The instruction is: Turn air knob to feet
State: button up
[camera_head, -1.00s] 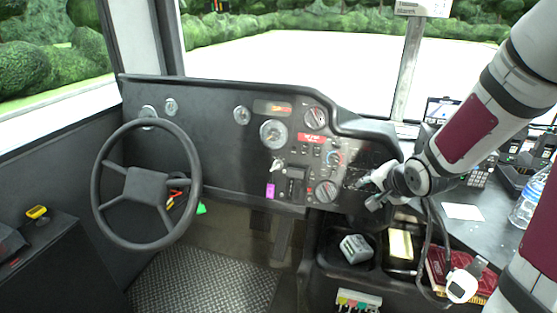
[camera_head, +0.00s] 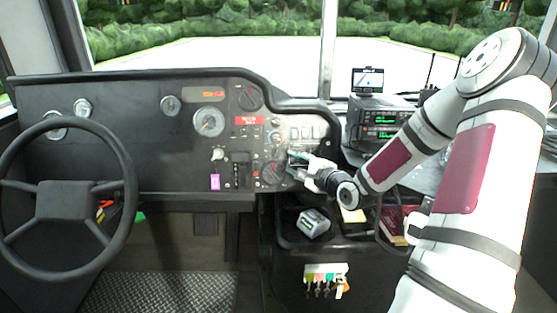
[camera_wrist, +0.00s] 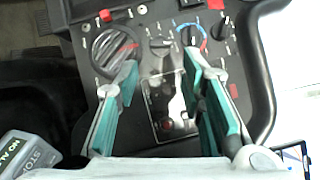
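A large round black knob with a red mark (camera_wrist: 117,47) is on the dashboard panel; in the head view it (camera_head: 272,172) is low, just left of my gripper (camera_head: 299,158). A smaller knob with a blue and red arc (camera_wrist: 193,36) and a small black knob (camera_wrist: 160,43) are beside it in the wrist view. I cannot read which is the air knob, nor the feet mark. My gripper (camera_wrist: 162,65) is open with teal finger pads, empty between them. Its left fingertip overlaps the large knob's edge and its right one is near the blue-red knob; contact is unclear.
Another large knob (camera_head: 249,97) is higher on the panel, above a red label (camera_head: 249,120). The steering wheel (camera_head: 62,200) is at the left. A grey box (camera_head: 313,223) lies in the open bin below. A radio stack (camera_head: 383,122) stands right of the panel.

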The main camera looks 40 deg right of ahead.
aim_at(277, 154)
jog(key=w, duration=0.3)
jog(key=w+f+b, duration=0.1)
jog(key=w, duration=0.2)
jog(key=w+b, duration=0.1)
jog(key=w, duration=0.2)
jog(key=shift+d+f, duration=0.2)
jog(key=shift+f, duration=0.05)
grip_shut()
